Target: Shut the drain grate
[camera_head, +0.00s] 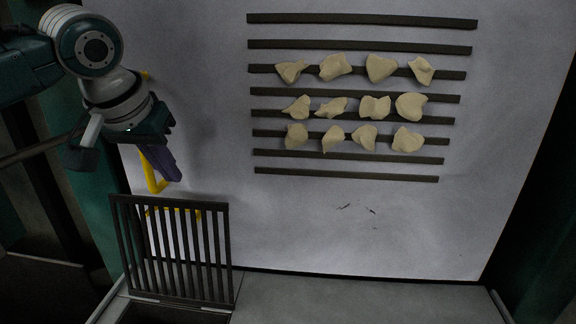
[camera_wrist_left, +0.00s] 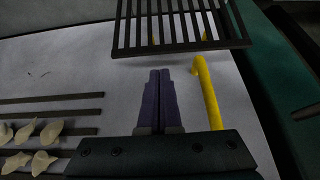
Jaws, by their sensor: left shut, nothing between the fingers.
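The drain grate (camera_head: 172,250) is a dark barred panel standing raised, roughly upright, at the lower left of the head view. Its lower edge is at a dark opening (camera_head: 160,314) in the grey ledge. The grate also shows at the top of the left wrist view (camera_wrist_left: 183,45). My left gripper (camera_head: 175,178) has purple fingers, shut with nothing between them. It is just above the grate's top edge in the head view. In the left wrist view the fingertips (camera_wrist_left: 159,73) point toward the grate and appear apart from it. My right gripper is not in view.
A yellow bar (camera_head: 153,178) runs close beside my left fingers and shows again in the left wrist view (camera_wrist_left: 207,92). Several pale lumps (camera_head: 382,68) lie on dark slats across the light grey surface (camera_head: 310,225). The grey ledge (camera_head: 370,298) right of the grate is bare.

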